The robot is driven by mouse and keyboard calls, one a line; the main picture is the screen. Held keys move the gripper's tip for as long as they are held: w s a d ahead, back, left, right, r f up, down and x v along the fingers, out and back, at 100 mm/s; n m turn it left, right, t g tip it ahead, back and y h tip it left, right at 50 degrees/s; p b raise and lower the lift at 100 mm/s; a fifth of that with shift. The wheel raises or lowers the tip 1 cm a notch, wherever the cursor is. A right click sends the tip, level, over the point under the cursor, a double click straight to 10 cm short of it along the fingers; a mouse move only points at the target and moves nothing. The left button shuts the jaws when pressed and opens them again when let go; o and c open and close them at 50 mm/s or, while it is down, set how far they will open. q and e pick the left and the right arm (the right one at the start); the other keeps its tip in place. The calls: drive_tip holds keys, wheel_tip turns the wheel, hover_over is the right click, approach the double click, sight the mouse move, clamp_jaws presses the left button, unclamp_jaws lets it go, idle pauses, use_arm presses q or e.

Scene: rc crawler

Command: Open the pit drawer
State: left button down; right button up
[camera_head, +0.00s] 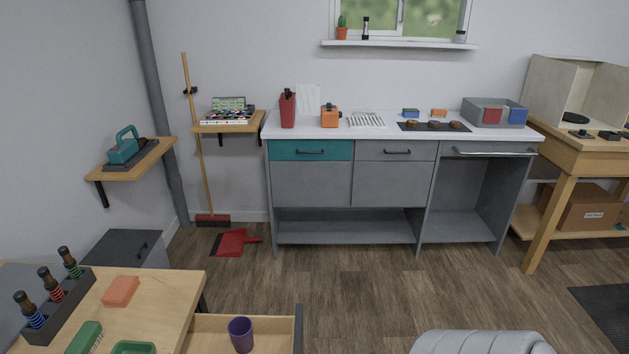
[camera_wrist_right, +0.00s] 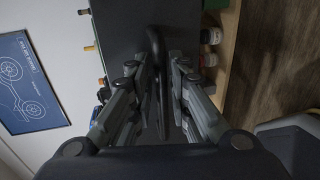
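An open wooden drawer (camera_head: 275,325) juts from the near workbench at the bottom of the head view, with a purple cup (camera_head: 241,334) in it. In the right wrist view a long black handle (camera_wrist_right: 157,45) stands on a dark grey front (camera_wrist_right: 123,25). My right gripper (camera_wrist_right: 157,75) has its fingers on either side of this handle. I cannot tell whether both pads touch it. The right gripper is outside the head view. My left gripper is in neither view.
The near workbench (camera_head: 180,283) carries screwdrivers in a dark rack (camera_head: 62,310), an orange block (camera_head: 121,291) and green items. A grey cabinet (camera_head: 115,250) stands behind it. The far counter (camera_head: 385,131) has a teal drawer (camera_head: 290,151). Small bottles (camera_wrist_right: 211,38) are beside the front.

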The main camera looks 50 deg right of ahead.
drive_tip(key=v, duration=1.1)
drive_tip(key=shift+s+d+f, duration=0.1)
drive_tip(key=shift+f, duration=0.05)
